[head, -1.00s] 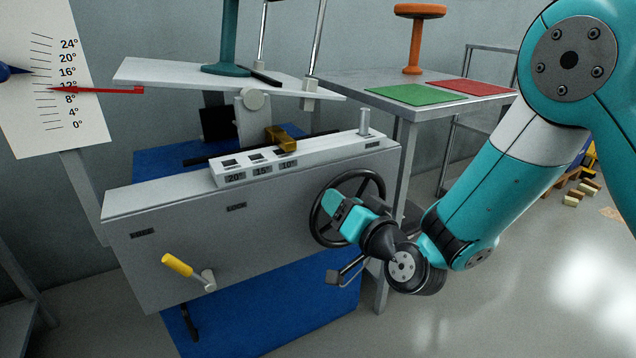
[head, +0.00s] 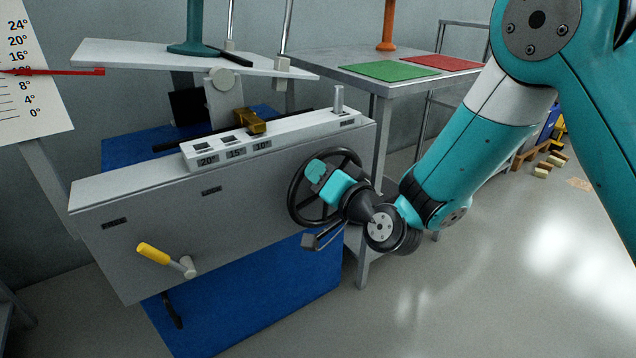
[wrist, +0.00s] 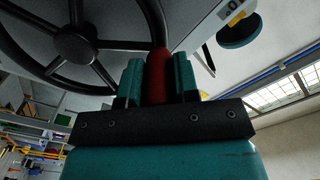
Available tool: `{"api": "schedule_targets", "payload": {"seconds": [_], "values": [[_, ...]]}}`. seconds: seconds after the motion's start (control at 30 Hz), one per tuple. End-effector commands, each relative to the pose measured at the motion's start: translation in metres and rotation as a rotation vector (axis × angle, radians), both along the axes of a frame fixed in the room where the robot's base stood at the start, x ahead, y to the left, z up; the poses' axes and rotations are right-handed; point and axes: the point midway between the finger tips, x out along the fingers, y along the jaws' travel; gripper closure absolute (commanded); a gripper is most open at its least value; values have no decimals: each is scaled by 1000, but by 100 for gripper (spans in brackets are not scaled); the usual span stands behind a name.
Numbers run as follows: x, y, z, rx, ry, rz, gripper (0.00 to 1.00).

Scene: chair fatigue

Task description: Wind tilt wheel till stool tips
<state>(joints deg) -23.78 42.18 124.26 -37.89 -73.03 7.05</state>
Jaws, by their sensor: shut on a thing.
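The black spoked tilt wheel (head: 292,192) is on the right of the grey machine's front. My gripper (head: 318,172) is at the upper left part of the wheel in the head view. In the wrist view, my gripper (wrist: 159,78) is shut on a red handle (wrist: 158,70) beside the wheel rim; the wheel hub (wrist: 73,43) is at upper left. The teal stool (head: 189,48) stands on the white tilting plate (head: 120,53), which slopes down to the right; its top is out of frame. The red pointer (head: 70,71) reads about 12° on the scale (head: 35,125).
A brass block (head: 250,123) sits on the slotted bar (head: 300,121) near the 10° label. A yellow-handled lever (head: 153,252) sticks out at front left. Behind right, a table (head: 385,85) carries an orange stool (head: 388,25), a green mat (head: 375,71) and a red mat (head: 441,63).

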Motion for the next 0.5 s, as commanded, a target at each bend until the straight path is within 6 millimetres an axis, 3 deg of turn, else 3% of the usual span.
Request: {"api": "schedule_targets", "payload": {"seconds": [0.3, 0.33, 0.43, 0.5], "values": [[2, -4, 2, 38, 26, -1, 100], [2, -4, 2, 38, 26, -2, 67], [2, -4, 2, 37, 26, -2, 46], [2, -4, 2, 36, 25, -1, 46]]}}
